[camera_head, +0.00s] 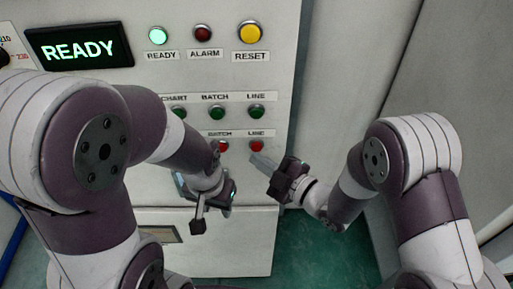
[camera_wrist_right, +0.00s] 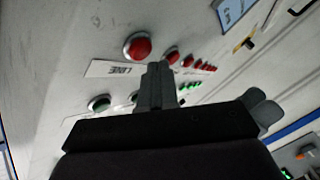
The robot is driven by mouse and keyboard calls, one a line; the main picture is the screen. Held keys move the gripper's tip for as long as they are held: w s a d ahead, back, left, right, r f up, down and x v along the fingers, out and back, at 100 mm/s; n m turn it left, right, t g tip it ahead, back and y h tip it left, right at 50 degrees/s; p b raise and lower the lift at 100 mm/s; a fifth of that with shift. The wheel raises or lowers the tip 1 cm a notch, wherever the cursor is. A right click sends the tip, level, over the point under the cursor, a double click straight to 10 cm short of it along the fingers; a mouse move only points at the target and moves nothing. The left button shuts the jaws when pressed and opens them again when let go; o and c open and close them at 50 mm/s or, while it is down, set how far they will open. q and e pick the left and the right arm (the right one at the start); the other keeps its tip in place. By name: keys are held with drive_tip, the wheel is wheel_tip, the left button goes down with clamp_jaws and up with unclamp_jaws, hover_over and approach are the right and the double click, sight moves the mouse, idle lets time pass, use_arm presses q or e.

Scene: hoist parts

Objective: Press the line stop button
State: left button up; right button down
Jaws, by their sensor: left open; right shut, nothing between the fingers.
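The line stop button is the red button (camera_head: 256,146) under the lower LINE label on the white panel. It also shows in the right wrist view as the nearest red button (camera_wrist_right: 138,46), beside an inverted LINE label (camera_wrist_right: 117,69). My right gripper (camera_head: 260,162) is shut and empty, its tips just below the button in the head view. In the right wrist view the shut fingers (camera_wrist_right: 158,72) are beside the button and do not cover it; contact with the panel cannot be told. My left gripper (camera_head: 211,210) is open, lower left of the button.
A green LINE button (camera_head: 256,111) is above the red one. A red BATCH button (camera_head: 222,146) is close on its left, partly behind my left arm. A lit READY display (camera_head: 80,48), a READY lamp (camera_head: 157,36) and a yellow RESET button (camera_head: 250,32) are higher up.

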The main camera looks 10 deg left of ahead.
drive_tip(key=shift+s+d+b, duration=0.1)
drive_tip(key=shift+s+d, duration=0.15)
drive_tip(key=shift+s, duration=0.55)
drive_tip(key=shift+s+d+b, duration=0.15)
drive_tip(key=shift+s+d, duration=0.05)
drive_tip(key=shift+s, duration=0.6)
drive_tip(key=shift+s+d+b, duration=0.1)
drive_tip(key=shift+s+d, duration=0.15)
drive_tip(key=shift+s, duration=0.55)
